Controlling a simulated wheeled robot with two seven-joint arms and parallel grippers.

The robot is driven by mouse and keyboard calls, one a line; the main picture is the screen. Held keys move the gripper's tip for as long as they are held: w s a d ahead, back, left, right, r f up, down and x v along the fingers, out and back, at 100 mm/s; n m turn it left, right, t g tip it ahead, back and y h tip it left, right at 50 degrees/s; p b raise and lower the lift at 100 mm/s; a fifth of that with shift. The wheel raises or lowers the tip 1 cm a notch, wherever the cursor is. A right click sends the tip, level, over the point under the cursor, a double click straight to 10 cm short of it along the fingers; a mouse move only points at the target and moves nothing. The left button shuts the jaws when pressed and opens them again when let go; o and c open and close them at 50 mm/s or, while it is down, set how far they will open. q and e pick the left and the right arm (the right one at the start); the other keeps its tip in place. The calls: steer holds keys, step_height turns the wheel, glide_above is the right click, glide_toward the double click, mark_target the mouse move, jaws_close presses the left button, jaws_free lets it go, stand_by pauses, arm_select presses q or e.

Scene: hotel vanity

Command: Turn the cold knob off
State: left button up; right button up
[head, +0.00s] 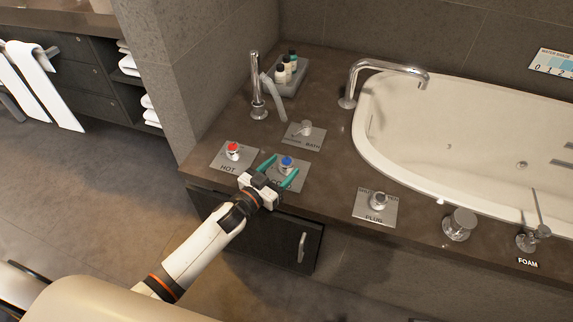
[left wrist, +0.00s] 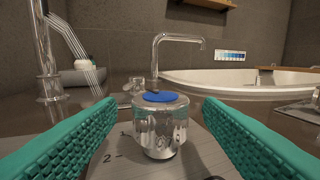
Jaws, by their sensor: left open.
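In the left wrist view the knob (left wrist: 160,125) stands upright, centred between the two green fingers. My left gripper (head: 278,163) is open, with one finger on each side of the knob and a visible gap to each. Numbers "1" and "2" show on the plate beside the knob. Part of the cold plate is hidden by the gripper. My right gripper is in neither view.
The red-capped hot knob (head: 233,148) stands just left. A shower/bath selector (head: 304,129) is behind, with a hand shower (head: 257,85) and curved spout (head: 385,68). The bathtub (head: 440,135) is at right. The plug knob (head: 377,201) stands to the right on the deck.

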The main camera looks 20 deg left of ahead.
arm_select(q)
steer(key=shift+x, duration=1.4)
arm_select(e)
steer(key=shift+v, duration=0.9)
arm_select(q)
steer(key=shift+c, duration=0.5)
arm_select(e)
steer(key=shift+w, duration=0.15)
arm_select(q)
steer(key=c, duration=0.9)
steer(key=shift+r+h, duration=0.15)
steer(key=shift+h, duration=0.15)
steer(key=shift+m+g+h+p, duration=0.5)
steer(key=shift+m+h, duration=0.4)
steer(key=shift+m+g+h, duration=0.6)
steer(key=shift+h, duration=0.3)
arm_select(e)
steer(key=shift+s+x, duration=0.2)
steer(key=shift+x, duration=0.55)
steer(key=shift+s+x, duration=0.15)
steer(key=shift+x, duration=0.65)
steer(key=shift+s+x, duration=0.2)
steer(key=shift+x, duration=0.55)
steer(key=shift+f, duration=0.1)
arm_select(q)
steer(key=o, duration=1)
